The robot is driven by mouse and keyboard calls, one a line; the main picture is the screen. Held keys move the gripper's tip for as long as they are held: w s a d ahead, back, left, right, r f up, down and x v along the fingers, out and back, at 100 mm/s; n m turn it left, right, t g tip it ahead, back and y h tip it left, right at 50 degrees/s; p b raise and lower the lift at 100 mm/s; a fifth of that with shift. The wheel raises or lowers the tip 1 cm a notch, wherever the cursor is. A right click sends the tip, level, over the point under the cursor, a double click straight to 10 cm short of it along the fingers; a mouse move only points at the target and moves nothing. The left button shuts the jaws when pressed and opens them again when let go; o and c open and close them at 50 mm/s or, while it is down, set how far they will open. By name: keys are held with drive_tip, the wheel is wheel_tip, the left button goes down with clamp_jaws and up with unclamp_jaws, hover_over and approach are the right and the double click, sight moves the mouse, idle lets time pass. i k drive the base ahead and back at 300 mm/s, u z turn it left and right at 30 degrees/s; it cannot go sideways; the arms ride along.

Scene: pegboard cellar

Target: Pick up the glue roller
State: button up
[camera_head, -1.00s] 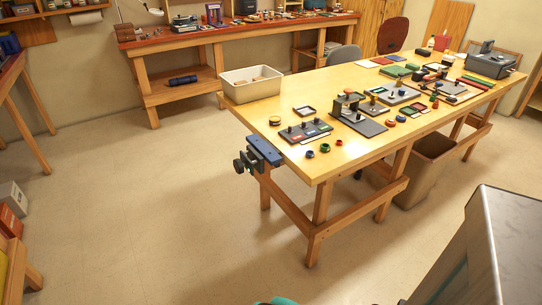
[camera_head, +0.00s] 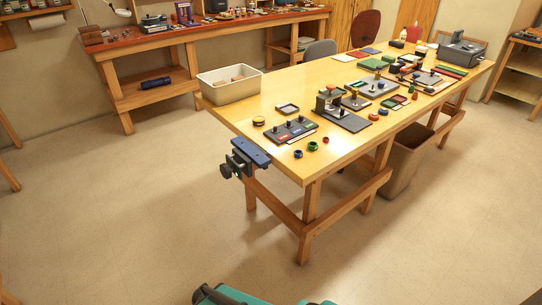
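I cannot tell which object is the glue roller; the small tools on the yellow workbench (camera_head: 262,115) are too small to make out surely. Near the bench's front corner lie a dark tray with stubby parts (camera_head: 290,130), a black-based stand (camera_head: 340,115) and several small coloured rings (camera_head: 312,146). Farther back are grey trays (camera_head: 377,88), green blocks (camera_head: 373,64) and long red and green bars (camera_head: 450,71). My gripper is not in view. A teal and black part at the bottom edge appears to be my own body or arm.
A blue vise (camera_head: 246,157) juts from the bench's near left end. A cream bin (camera_head: 229,85) stands on the left of the top. The floor (camera_head: 130,220) in front is clear.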

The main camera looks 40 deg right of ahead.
sight(420, 51)
drive_tip(key=z, duration=0.65)
drive_tip(key=k, duration=0.95)
drive_tip(key=u, duration=0.05)
drive_tip(key=i, duration=0.9)
